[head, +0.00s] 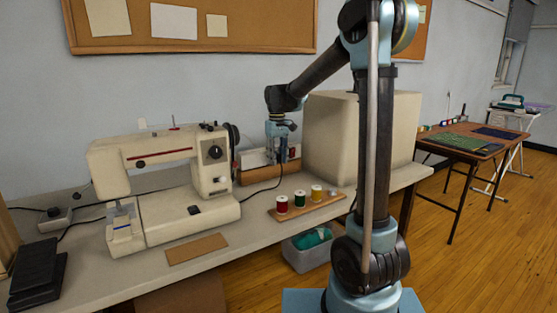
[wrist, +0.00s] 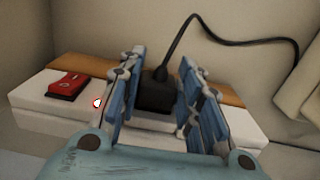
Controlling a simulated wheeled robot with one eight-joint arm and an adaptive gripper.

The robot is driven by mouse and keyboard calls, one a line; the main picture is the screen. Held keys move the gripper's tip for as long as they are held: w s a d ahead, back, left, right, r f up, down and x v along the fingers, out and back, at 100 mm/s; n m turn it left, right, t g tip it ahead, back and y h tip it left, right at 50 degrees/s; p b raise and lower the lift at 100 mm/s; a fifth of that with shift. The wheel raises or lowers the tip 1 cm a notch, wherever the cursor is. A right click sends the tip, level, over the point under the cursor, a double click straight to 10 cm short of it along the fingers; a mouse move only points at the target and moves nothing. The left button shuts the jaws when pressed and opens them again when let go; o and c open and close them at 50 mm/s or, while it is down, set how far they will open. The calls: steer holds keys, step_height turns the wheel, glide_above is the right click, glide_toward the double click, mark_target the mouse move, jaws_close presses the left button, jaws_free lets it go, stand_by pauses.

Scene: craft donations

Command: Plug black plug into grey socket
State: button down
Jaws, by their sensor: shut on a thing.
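The black plug (wrist: 155,97) sits between the two blue fingers of my gripper (wrist: 160,72) in the wrist view. The fingers are shut on its sides, and its black cord rises from its top and curves right. Below and around it is a white socket strip (wrist: 55,110) with a red switch. I cannot make out a grey socket on the strip; the plug and fingers hide the part beneath, so I cannot tell whether the plug is seated. In the head view my gripper (head: 281,150) points down at the strip (head: 252,158), and the plug is hard to see.
A cream sewing machine (head: 165,180) stands left of my gripper. A large beige box (head: 362,135) stands close on the right. A wooden rack (head: 306,204) with three thread spools lies in front. A small grey box (head: 57,217) with a cord sits at far left.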

steer(key=shift+w+a, duration=0.1)
steer(key=shift+w, duration=0.05)
steer(key=c, duration=1.1)
jaws_free()
steer(key=shift+o, duration=0.2)
step_height(320, 180, up, 12)
steer(key=shift+w+a, duration=0.15)
